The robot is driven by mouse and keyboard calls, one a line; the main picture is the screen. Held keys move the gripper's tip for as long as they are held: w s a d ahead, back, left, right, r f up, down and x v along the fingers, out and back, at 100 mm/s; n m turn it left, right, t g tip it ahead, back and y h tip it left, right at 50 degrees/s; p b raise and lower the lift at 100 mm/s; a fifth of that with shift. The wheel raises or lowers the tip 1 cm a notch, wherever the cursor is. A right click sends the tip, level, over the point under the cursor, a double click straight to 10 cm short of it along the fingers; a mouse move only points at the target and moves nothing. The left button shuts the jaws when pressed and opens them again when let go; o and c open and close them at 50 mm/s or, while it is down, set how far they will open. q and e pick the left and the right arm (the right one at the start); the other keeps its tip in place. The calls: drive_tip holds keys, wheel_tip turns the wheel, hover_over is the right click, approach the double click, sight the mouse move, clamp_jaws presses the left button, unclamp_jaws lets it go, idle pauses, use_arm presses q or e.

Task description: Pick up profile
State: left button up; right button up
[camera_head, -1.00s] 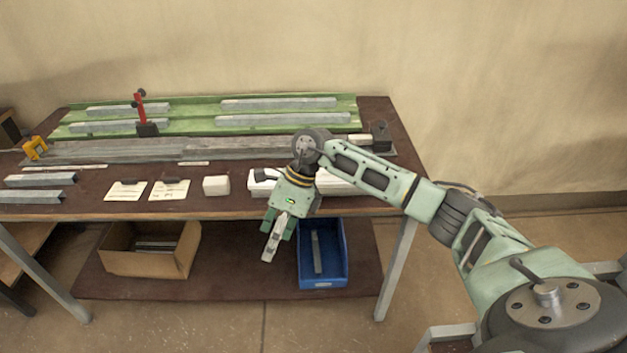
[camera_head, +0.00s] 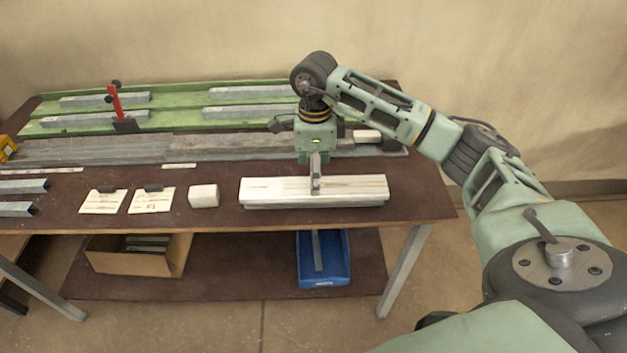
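Several grey square metal profiles are in view. Some lie on the green rack at the back, such as one profile (camera_head: 262,92). Two more profile ends (camera_head: 20,187) lie at the left table edge. My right gripper (camera_head: 315,188) points down over a long pale block (camera_head: 350,190) near the table's front edge. Its fingertips are at or just above the block's top; I cannot tell if they touch. The fingers are seen edge-on, so their opening is unclear. My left gripper is not in view.
A red clamp (camera_head: 115,102) stands by the green rack (camera_head: 180,108). A white cube (camera_head: 204,195) and two cards (camera_head: 152,200) lie on the table. A cardboard box (camera_head: 130,262) and a blue bin (camera_head: 338,275) sit on the lower shelf.

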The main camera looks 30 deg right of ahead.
drive_tip(key=f, duration=0.1)
drive_tip(key=f+p, duration=0.1)
drive_tip(key=s+f, duration=0.1)
drive_tip(key=shift+s+a+f+p, duration=0.1)
drive_tip(key=shift+a+f+p, duration=0.15)
drive_tip(key=shift+a+p, duration=0.15)
wheel_tip(320, 180, down, 3)
drive_tip(key=shift+r+p, duration=0.15)
drive_tip(key=shift+p, duration=0.15)
drive_tip(key=shift+w+d+f, duration=0.1)
drive_tip(key=shift+w+f, duration=0.1)
drive_tip(key=shift+f, duration=0.15)
drive_tip(key=c, duration=1)
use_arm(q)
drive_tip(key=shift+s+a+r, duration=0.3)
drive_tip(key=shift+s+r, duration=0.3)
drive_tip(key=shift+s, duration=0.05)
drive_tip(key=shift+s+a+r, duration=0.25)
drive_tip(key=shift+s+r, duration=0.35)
use_arm(e)
drive_tip(key=c, duration=0.8)
drive_tip(key=shift+o, duration=0.2)
